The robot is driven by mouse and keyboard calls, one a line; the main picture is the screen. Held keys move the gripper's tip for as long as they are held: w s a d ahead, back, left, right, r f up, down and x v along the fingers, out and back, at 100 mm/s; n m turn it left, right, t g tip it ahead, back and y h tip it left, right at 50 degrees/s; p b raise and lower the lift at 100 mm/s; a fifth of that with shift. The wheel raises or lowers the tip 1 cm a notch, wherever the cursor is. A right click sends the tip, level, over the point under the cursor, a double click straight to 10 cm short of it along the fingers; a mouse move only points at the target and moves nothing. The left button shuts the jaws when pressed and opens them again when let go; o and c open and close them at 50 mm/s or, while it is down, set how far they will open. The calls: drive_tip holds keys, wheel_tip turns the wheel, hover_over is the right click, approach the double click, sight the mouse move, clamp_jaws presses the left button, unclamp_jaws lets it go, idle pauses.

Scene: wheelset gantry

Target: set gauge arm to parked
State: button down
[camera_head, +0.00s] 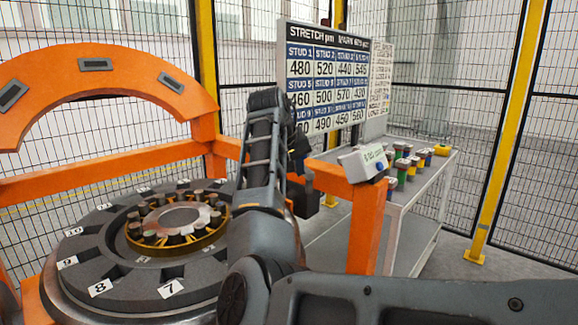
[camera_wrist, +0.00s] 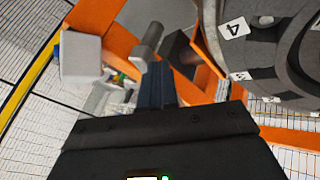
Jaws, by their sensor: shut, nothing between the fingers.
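A white box with dark green lettering (camera_head: 363,162) sits at the top of the orange post beside the wheelset. It looks like part of the gauge, but I cannot read its label surely. In the wrist view a pale box (camera_wrist: 80,57) stands left of my gripper. A grey rounded bar (camera_wrist: 148,42) lies just beyond my fingertips; I cannot tell whether it is the gauge arm or whether they touch. My gripper (camera_wrist: 155,68) is shut and empty. In the head view my own arm mostly hides the gripper and the area around it.
The round wheelset (camera_head: 110,285) with numbered stud tags is at left under an orange arch (camera_head: 110,70). A stud value board (camera_head: 327,75) stands behind. A cart (camera_head: 398,205) with several coloured containers is at right. Orange rails and mesh fencing surround the area.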

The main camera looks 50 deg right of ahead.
drive_tip(key=s+d+n+p, duration=0.1)
drive_tip(key=s+d+p, duration=0.2)
drive_tip(key=d, duration=0.7)
drive_tip(key=shift+s+t, duration=0.4)
drive_tip(key=shift+s, duration=0.25)
drive_tip(key=shift+a, duration=0.1)
